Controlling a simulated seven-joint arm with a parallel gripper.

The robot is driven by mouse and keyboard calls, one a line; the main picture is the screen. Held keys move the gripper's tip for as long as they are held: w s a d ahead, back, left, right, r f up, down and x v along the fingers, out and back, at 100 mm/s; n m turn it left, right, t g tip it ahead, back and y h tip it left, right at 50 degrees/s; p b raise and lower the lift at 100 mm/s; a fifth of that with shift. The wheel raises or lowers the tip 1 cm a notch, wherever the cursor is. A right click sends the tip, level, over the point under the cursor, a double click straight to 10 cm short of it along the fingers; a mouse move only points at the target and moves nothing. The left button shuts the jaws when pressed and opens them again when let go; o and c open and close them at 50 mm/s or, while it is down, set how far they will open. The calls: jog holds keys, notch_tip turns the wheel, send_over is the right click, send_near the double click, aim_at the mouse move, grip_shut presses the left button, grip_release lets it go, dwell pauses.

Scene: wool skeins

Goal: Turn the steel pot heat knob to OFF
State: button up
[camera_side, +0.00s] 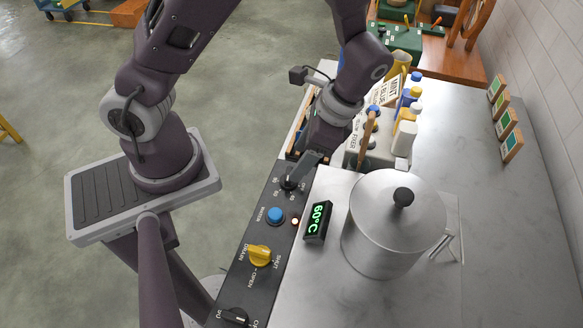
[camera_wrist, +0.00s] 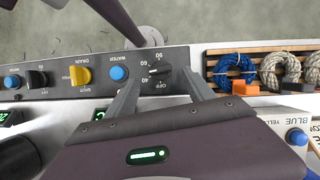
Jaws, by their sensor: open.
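The steel pot (camera_side: 385,235) stands lidded on the steel worktop. Its black heat knob (camera_wrist: 160,69) is on the dark control panel (camera_side: 238,285), with a dial of numbers and OFF around it. A pale mark on the knob seems to face left in the wrist view, toward the numbers, not OFF. The display (camera_side: 317,220) beside the pot reads 60°C. My gripper (camera_wrist: 161,90) is open, its fingertips apart on either side of the dial area. In the side view my gripper (camera_side: 300,170) hides part of the knob. I cannot tell whether a finger touches it.
Along the panel are a blue water button (camera_side: 274,215), a small lit lamp (camera_side: 295,221), a yellow drain knob (camera_side: 260,255) and another black knob (camera_side: 233,316). Wool skeins (camera_wrist: 233,70) lie in a wooden rack beside the panel. Bottles (camera_side: 405,132) stand behind my gripper.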

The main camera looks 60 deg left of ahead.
aim_at(285, 183)
jog(key=x, duration=0.5)
jog(key=shift+a+f, duration=0.1)
jog(key=shift+f, duration=0.05)
jog(key=shift+c, duration=0.2)
grip_shut()
